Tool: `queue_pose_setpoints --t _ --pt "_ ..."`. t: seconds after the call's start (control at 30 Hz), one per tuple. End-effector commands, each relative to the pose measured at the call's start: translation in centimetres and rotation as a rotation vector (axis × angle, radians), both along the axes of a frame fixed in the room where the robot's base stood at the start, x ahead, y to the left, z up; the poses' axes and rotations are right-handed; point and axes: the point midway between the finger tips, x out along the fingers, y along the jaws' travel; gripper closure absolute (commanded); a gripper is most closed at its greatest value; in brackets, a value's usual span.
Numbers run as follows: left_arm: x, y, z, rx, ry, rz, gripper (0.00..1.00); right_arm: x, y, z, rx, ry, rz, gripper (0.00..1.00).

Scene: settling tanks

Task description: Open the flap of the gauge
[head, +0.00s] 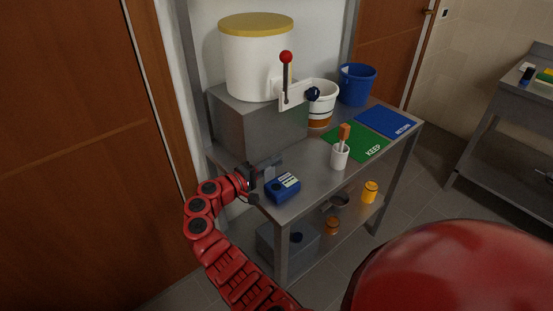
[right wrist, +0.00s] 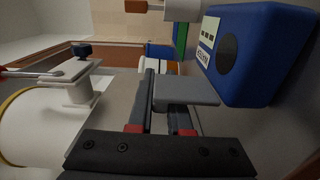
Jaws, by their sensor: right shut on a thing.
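The gauge (head: 283,189) is a blue box with a pale label, on the near left corner of the metal table. It also shows large at the right of the right wrist view (right wrist: 245,60), with a dark round patch beside its label. The flap (right wrist: 187,92) is a flat grey plate beside the gauge, sticking out from its side; its joint to the box is not clear. My right gripper (head: 257,180) is at the gauge's left, its fingers (right wrist: 160,110) shut on the flap and partly hidden by it. My left gripper is not in view.
Bare tabletop lies right of the gauge.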

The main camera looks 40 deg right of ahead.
Motion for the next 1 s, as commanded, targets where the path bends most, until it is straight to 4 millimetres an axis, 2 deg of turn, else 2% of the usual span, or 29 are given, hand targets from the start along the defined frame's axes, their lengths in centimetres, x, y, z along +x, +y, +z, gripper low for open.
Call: queue_pose_setpoints --t 0.33,0.87,0.9,1.0 --pt "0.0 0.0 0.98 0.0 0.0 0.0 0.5 0.61 0.07 -0.29 -0.009 0.144 -0.001 1.0" --pt "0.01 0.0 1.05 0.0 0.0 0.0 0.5 0.7 0.06 -0.51 -0.011 0.171 0.0 1.0" --pt "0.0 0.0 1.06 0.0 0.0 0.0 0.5 0.7 0.06 -0.5 -0.011 0.171 0.0 0.81" --pt "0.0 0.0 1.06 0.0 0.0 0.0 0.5 0.71 0.06 -0.5 -0.011 0.171 0.0 0.63"
